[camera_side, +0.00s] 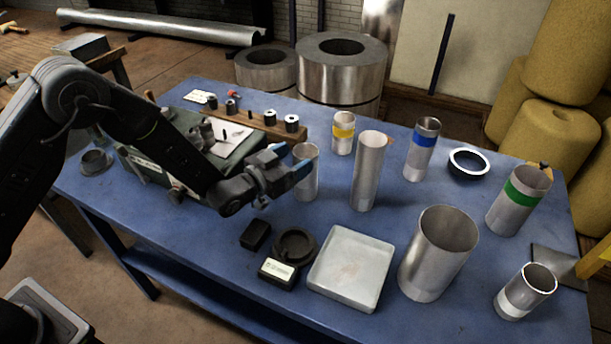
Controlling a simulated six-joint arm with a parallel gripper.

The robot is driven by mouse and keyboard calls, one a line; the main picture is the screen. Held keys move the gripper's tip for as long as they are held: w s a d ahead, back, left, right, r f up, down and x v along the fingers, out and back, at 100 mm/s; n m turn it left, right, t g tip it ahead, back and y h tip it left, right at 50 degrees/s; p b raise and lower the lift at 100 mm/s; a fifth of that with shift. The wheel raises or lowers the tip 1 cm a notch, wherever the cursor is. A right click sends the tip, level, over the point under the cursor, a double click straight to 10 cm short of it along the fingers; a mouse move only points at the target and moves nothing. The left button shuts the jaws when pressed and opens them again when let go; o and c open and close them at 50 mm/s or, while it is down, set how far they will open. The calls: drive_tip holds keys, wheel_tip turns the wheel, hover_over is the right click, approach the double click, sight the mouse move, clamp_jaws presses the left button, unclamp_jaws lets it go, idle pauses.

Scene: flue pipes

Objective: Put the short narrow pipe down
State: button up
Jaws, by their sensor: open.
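A short, narrow plain metal pipe (309,182) stands upright on the blue table near its middle. My gripper (290,164) is open, with its blue-tipped fingers at the left side of this pipe. One finger overlaps the pipe's left edge in the picture; I cannot tell whether it touches. Part of the pipe's left side is hidden behind the finger. The pipe's open top shows above the fingers.
A taller plain pipe (367,172) stands close to the right, and a yellow-banded pipe (343,142) behind. Blue-banded (420,158), green-banded (512,214), wide plain (432,264) and white-banded (516,300) pipes stand further right. A pale square tray (351,267) lies in front on the table (215,250).

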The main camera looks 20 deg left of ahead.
sight(313, 147)
drive_tip(key=shift+x, duration=2.25)
drive_tip(key=shift+c, duration=0.5)
